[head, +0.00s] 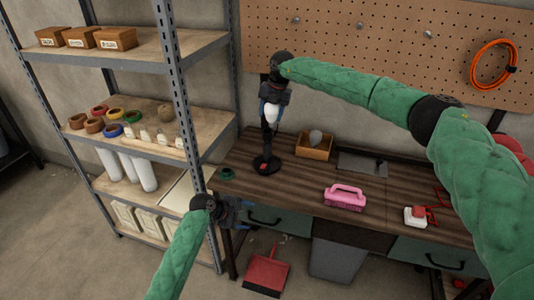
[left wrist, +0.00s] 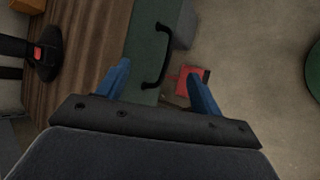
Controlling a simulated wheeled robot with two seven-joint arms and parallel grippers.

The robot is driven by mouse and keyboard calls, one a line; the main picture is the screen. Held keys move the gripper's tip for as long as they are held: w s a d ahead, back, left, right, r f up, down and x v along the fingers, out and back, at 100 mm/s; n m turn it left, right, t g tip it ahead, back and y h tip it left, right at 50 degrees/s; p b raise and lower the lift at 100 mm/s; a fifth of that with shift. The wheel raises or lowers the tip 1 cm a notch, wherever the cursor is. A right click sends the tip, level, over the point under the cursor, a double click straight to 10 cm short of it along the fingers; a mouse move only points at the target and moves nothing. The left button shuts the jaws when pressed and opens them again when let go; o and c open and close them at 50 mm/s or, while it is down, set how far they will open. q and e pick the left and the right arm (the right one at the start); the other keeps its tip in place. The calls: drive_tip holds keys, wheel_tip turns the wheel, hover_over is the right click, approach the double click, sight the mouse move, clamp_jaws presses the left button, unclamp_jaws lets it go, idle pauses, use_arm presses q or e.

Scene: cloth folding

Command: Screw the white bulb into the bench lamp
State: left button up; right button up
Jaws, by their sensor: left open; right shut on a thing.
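The black bench lamp (head: 267,163) stands at the back left of the workbench, with a red switch on its base; its base also shows at the left edge of the left wrist view (left wrist: 42,62). My right gripper (head: 272,98) is shut on the white bulb (head: 271,113) above the lamp base. The bulb overlaps the lamp's upper part, and I cannot tell whether they touch. The lamp's socket is hidden. My left gripper (head: 238,208) is open and empty by the bench's left front corner; its blue fingers show in the left wrist view (left wrist: 160,85).
A wooden box (head: 314,152) holding a greyish bulb, a pink brush (head: 345,197) and a green ring (head: 227,174) are on the workbench (head: 300,190). A metal shelf (head: 185,100) stands close left. A red dustpan (head: 266,274) lies on the floor.

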sight(270, 141)
use_arm(q)
drive_tip(key=w+r+n, duration=0.1)
drive_tip(key=w+r, duration=0.2)
drive_tip(key=w+r+n+h, duration=0.1)
drive_tip(key=w+r+n, duration=0.1)
drive_tip(key=w+r, duration=0.1)
drive_tip(key=w+r+n, duration=0.1)
drive_tip(key=w+r, duration=0.2)
drive_tip(key=w, duration=0.1)
drive_tip(key=shift+w+d+r+t+h, duration=0.15)
drive_tip(key=shift+w+d+t+h, duration=0.15)
drive_tip(key=shift+w+h, duration=0.1)
use_arm(e)
drive_tip(key=w+r+m, duration=0.1)
drive_tip(key=w+a+r+m, duration=0.1)
drive_tip(key=shift+a+r+m, duration=0.2)
drive_tip(key=shift+r+m, duration=0.05)
drive_tip(key=shift+m, duration=0.15)
use_arm(q)
drive_tip(key=w+a+r+n+t+h, duration=0.1)
drive_tip(key=w+r+n+h, duration=0.1)
drive_tip(key=w+r+n, duration=0.4)
drive_tip(key=w+r, duration=0.3)
drive_tip(key=w, duration=0.2)
drive_tip(key=shift+a+r, duration=0.15)
drive_tip(key=shift+r, duration=0.2)
use_arm(e)
drive_tip(key=shift+w+a, duration=0.1)
use_arm(q)
drive_tip(key=shift+w, duration=0.1)
